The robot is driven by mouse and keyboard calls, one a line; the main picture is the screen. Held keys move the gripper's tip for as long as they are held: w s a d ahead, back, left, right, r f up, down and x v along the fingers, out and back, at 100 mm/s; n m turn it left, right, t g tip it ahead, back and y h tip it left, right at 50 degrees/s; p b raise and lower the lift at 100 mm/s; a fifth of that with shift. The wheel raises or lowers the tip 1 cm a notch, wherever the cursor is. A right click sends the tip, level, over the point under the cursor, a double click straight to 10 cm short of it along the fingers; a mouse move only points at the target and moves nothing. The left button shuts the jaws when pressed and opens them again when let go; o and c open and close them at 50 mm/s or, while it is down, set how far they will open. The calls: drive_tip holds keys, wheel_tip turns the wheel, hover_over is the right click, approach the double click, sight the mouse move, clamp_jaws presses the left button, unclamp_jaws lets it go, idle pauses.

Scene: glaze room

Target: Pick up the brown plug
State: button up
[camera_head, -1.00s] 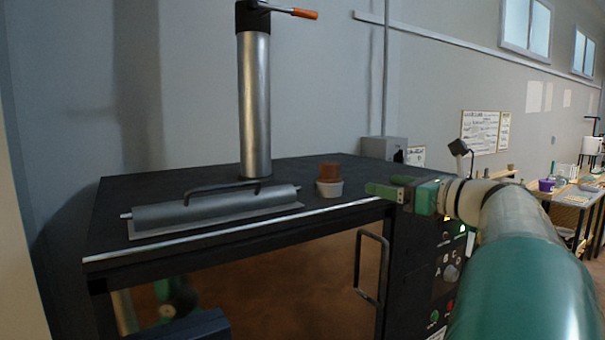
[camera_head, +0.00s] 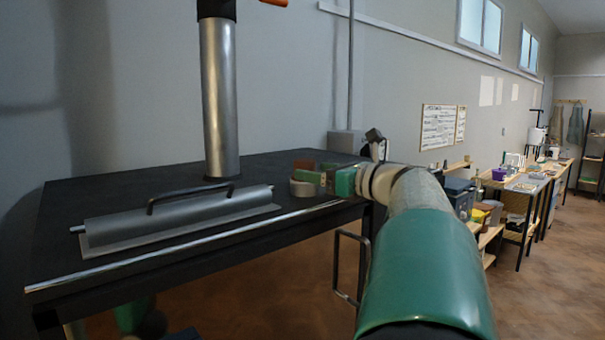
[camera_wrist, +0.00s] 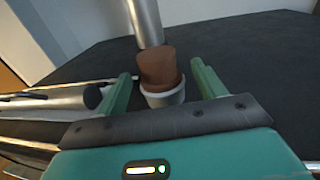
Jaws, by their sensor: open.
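The brown plug (camera_wrist: 158,66) sits upright in a small pale grey cup (camera_wrist: 165,95) on the black kiln top. In the wrist view both are between and a little beyond the green fingers of my gripper (camera_wrist: 163,82), which is open and empty. In the head view my gripper (camera_head: 322,178) is at the plug (camera_head: 304,164) and the cup (camera_head: 302,188), and its fingers partly cover them. I cannot tell whether a finger touches the plug.
A steel flue (camera_head: 219,100) rises behind the plug. A grey lid with a black handle (camera_head: 180,210) lies to the left on the kiln top (camera_head: 120,180). A grey box (camera_head: 345,141) is at the back right. Shelves and benches (camera_head: 520,190) stand far right.

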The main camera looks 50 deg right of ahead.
sight(298, 167)
drive_tip(key=shift+w+a, duration=0.2)
drive_tip(key=shift+w, duration=2.85)
drive_tip(key=c, duration=1.1)
drive_tip(key=shift+r, duration=0.1)
